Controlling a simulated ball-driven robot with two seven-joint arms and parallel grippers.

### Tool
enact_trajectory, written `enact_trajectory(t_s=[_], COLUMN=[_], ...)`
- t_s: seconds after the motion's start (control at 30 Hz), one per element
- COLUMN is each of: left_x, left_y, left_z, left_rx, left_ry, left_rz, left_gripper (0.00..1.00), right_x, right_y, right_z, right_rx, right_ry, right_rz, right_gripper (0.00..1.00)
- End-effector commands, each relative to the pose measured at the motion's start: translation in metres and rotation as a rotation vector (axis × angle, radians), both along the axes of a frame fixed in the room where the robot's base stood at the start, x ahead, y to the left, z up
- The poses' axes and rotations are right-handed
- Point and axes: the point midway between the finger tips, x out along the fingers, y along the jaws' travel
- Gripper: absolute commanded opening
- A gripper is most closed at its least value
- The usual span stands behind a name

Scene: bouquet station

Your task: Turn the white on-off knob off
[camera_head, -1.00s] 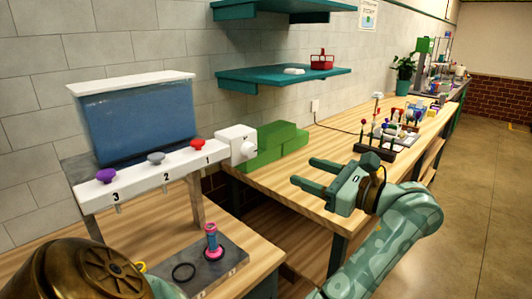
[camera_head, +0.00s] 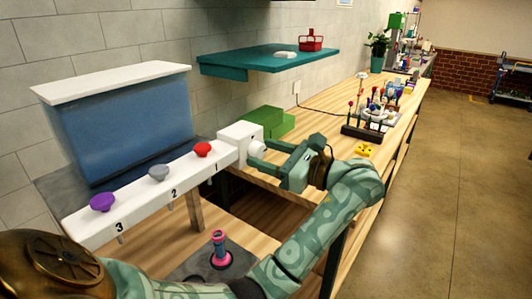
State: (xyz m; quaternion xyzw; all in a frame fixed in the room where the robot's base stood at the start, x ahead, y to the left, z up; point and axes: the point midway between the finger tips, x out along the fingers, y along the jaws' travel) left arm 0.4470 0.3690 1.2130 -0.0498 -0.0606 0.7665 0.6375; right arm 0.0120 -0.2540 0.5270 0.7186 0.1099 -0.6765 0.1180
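The white on-off knob (camera_head: 257,147) is on the right face of the white box (camera_head: 238,137) at the right end of the dispenser's white rail. The knob's setting is too small to read. My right gripper is out of view.
The rail (camera_head: 150,195) carries purple (camera_head: 103,202), grey (camera_head: 159,172) and red (camera_head: 203,149) knobs under a blue tank (camera_head: 125,125). A green block (camera_head: 272,122) stands behind the box. A teal shelf (camera_head: 245,63) hangs above.

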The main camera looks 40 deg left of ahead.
Motion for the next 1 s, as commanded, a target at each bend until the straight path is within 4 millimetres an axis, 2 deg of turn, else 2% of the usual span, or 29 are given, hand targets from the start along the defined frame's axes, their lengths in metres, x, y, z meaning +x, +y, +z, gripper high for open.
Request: enact_trajectory(t_s=[0.03, 0.1, 0.17, 0.37, 0.57, 1.0], left_x=[0.0, 0.0, 0.0, 0.0, 0.001, 0.002], left_y=[0.0, 0.0, 0.0, 0.0, 0.0, 0.0], left_z=[0.0, 0.0, 0.0, 0.0, -0.003, -0.007], left_rx=[0.0, 0.0, 0.0, 0.0, 0.004, 0.044], left_ry=[0.0, 0.0, 0.0, -0.006, -0.055, -0.392], left_rz=[0.0, 0.0, 0.0, 0.0, 0.0, 0.0], left_gripper=[0.44, 0.24, 0.1, 0.1, 0.1, 0.1], right_x=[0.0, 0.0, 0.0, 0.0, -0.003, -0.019], right_y=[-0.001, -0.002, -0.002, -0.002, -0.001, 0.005], right_z=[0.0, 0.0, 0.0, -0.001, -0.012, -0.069], right_rx=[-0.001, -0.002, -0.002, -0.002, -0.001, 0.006], right_ry=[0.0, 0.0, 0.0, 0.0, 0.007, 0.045], right_rz=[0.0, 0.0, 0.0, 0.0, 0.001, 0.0], right_gripper=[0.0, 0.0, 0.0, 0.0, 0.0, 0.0])
